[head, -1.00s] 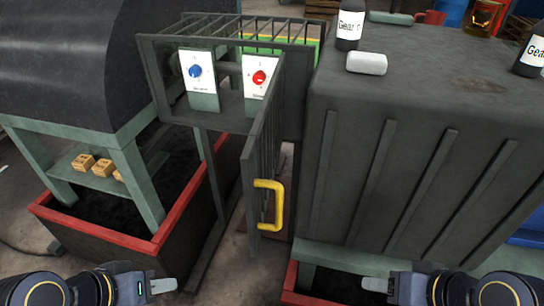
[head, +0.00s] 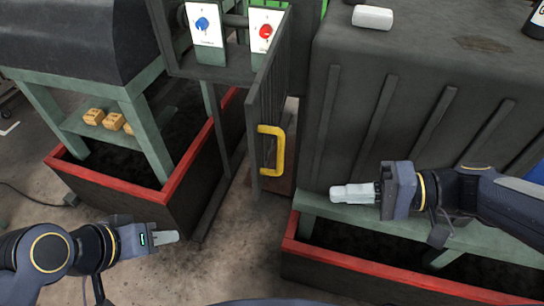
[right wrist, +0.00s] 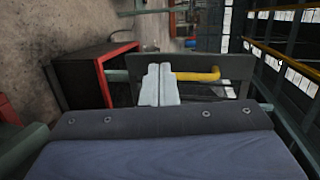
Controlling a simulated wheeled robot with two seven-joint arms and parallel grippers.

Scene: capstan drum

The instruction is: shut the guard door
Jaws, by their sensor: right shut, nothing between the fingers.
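The guard door (head: 262,115) is a dark barred panel standing open, swung out toward me from the dark cage with the two control plates. Its yellow handle (head: 281,150) is on the near edge. My right gripper (head: 340,193) is shut and empty, to the right of and a little below the handle in the head view, apart from it. In the right wrist view the shut fingers (right wrist: 160,85) point toward the door, and the yellow handle (right wrist: 200,75) shows just right of them, partly hidden. My left gripper (head: 172,237) is low at the left, away from the door; its finger gap does not show.
A blue knob (head: 202,23) and a red knob (head: 266,31) sit on white plates behind the door. A ribbed dark housing (head: 400,90) stands close to the right. Red-rimmed troughs (head: 180,180) lie on both sides. Bare floor (head: 225,250) lies between them.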

